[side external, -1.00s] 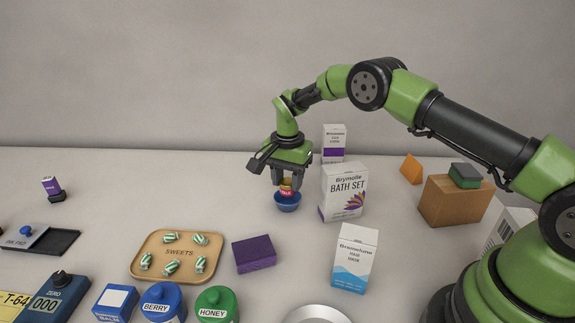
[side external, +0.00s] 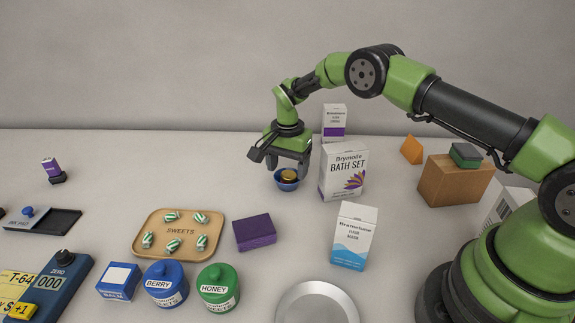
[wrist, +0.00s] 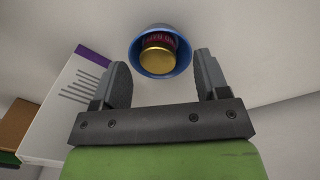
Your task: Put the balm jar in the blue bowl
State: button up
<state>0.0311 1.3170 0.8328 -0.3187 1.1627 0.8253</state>
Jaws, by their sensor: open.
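The balm jar (side external: 288,176), with a gold lid and a red label, sits inside the small blue bowl (side external: 287,187) on the counter. In the wrist view the gold lid (wrist: 156,60) and dark red side of the jar show within the rim of the blue bowl (wrist: 183,68); the jar looks tilted there. My gripper (side external: 287,172) is open and empty, just above the bowl. In the wrist view its two fingers (wrist: 163,82) stand apart, with the bowl beyond their tips.
A white and blue box (side external: 354,236), a purple block (side external: 254,232) and a sweets tray (side external: 160,250) are nearer. Counter left of the bowl is clear.

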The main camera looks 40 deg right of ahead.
dwell(0.3)
jog(key=shift+r, duration=3.5)
notch_tip(320, 180, up, 12)
jog(key=n+t, duration=0.2)
send_over(287, 174)
jog(key=s+a, duration=0.1)
jog(key=s, duration=0.3)
jog(key=s+a+r+n+t+y, duration=0.1)
jog(key=s+r+n, duration=0.2)
jog(key=s+r, duration=0.45)
jog(key=s+a+r+n+t+y, duration=0.1)
jog(key=s+n+t, duration=0.3)
jog(key=s, duration=1.4)
jog(key=shift+a, duration=0.5)
